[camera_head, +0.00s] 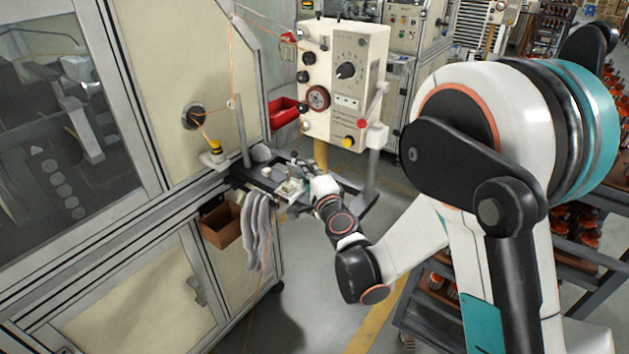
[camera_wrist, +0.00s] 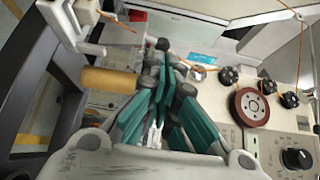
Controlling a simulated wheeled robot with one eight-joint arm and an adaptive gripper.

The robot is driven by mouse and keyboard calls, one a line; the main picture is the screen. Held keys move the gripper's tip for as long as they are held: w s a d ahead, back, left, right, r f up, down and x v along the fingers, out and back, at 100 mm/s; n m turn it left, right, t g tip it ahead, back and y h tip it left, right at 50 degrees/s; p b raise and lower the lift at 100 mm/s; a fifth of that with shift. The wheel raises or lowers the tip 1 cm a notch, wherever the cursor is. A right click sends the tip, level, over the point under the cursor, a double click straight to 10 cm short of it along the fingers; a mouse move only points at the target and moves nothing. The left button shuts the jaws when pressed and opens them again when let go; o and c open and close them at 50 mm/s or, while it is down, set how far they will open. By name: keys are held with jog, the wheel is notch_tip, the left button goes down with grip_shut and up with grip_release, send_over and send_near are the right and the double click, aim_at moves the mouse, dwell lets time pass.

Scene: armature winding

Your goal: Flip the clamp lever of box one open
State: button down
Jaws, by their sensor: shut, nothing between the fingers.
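The cream control box (camera_head: 345,85) with black knobs and a brown dial stands at the machine's side; its knobbed face also shows at the right of the wrist view (camera_wrist: 270,140). My gripper (camera_head: 298,187) is below the box, over the small shelf. In the wrist view, its teal fingers (camera_wrist: 160,75) are shut and empty. Contact with the knob is unclear.
A dark shelf (camera_head: 245,176) with small parts juts from the machine. A tan cylinder (camera_wrist: 108,80) is close left of my fingers. Grey gloves (camera_head: 256,230) and a brown bin (camera_head: 221,226) hang below. Orange wire (camera_head: 230,60) runs along the machine. A parts rack stands right.

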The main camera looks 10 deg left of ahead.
jog(key=shift+x, duration=2)
jog(key=shift+w+d, duration=0.1)
jog(key=shift+d, duration=0.1)
